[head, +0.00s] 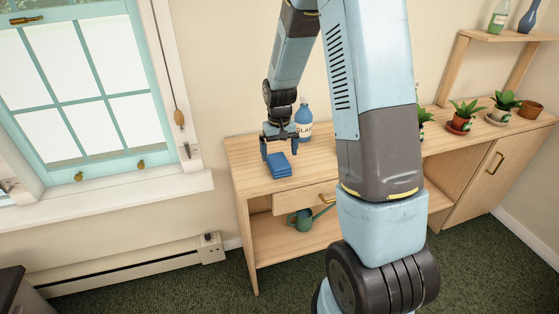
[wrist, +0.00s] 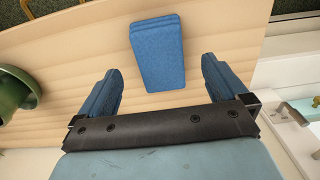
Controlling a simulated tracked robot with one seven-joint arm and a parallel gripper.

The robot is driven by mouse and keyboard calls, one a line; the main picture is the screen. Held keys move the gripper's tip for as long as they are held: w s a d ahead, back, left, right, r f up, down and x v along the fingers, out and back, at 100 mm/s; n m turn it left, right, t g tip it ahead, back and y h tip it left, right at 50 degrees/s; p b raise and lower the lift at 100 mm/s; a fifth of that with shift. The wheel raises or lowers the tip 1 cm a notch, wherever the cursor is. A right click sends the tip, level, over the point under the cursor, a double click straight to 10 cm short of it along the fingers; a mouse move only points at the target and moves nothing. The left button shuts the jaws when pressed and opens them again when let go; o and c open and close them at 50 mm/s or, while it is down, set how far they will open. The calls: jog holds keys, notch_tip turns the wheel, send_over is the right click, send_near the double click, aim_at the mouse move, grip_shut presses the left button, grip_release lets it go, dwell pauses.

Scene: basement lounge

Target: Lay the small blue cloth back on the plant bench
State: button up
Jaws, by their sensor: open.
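The small blue cloth (head: 279,165) lies folded on the left end of the wooden plant bench (head: 250,182). In the wrist view the cloth (wrist: 157,52) lies flat on the bench top (wrist: 60,65), just beyond the fingertips and between their lines. My gripper (head: 279,150) is above the bench, close to the cloth's back edge. In the wrist view its two blue fingers (wrist: 160,75) are spread apart with nothing between them. I cannot tell whether a fingertip touches the bench.
A blue bottle labelled GLASS (head: 304,122) stands behind my gripper. Potted plants (head: 463,115) stand on the bench's right part. A green watering can (head: 301,219) is on the shelf below. The window sill (head: 110,200) is to the left.

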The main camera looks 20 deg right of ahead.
notch_tip(320, 180, up, 6)
notch_tip(320, 180, up, 10)
jog(key=f+t, duration=0.1)
send_over(279, 162)
jog(key=s, duration=0.5)
jog(key=s+r+t, duration=0.2)
jog(key=s+r, duration=0.5)
jog(key=s, duration=0.4)
jog(key=s+r+t, duration=0.2)
jog(key=s+r, duration=0.5)
jog(key=s, duration=0.4)
jog(key=shift+s+t, duration=0.3)
jog(key=shift+s, duration=0.1)
jog(key=shift+d, duration=0.1)
